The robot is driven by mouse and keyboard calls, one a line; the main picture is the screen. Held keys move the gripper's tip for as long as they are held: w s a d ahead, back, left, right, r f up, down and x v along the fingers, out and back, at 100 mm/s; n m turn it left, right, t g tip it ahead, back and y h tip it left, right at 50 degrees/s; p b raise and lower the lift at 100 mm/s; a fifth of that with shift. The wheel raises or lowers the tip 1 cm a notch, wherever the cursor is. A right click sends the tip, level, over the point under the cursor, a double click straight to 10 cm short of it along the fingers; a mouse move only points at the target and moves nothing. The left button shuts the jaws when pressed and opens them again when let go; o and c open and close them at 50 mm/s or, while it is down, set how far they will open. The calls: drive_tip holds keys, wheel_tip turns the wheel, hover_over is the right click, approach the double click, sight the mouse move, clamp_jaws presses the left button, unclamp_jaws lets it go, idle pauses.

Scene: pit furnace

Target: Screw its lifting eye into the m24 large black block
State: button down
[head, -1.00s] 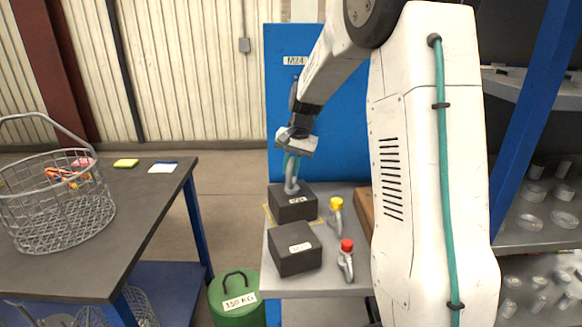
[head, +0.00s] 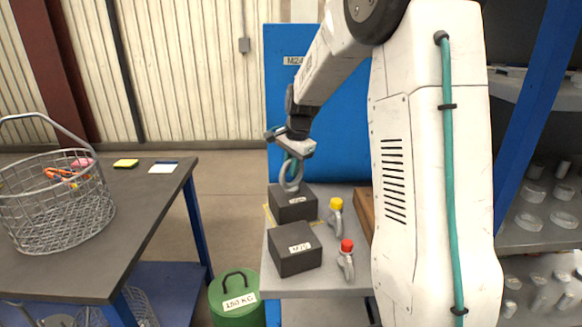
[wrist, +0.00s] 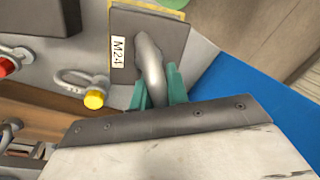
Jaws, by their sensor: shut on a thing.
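The M24 large black block (head: 299,211) sits on the grey bench at the back, inside a yellow outline. It also shows with its M24 label in the wrist view (wrist: 172,32). My gripper (head: 290,168) is shut on a plain grey lifting eye (head: 291,181), held upright over the block's top. In the wrist view the green fingers (wrist: 160,88) grip the ring of the eye (wrist: 150,62). The eye's lower end meets the block's top; how deep its thread sits is hidden.
A second black block (head: 295,250) stands in front. A table with a wire basket (head: 58,205) is at left; a green weight (head: 236,300) stands on the floor.

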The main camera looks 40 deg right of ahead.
drive_tip(key=shift+m+h, duration=0.3)
drive_tip(key=shift+m, duration=1.4)
drive_tip(key=shift+m, duration=0.4)
drive_tip(key=c, duration=1.3)
unclamp_jaws()
wheel_tip(320, 180, up, 8)
drive_tip(key=s, duration=0.1)
drive_tip(key=shift+s+f, duration=0.15)
drive_tip(key=shift+s, duration=0.1)
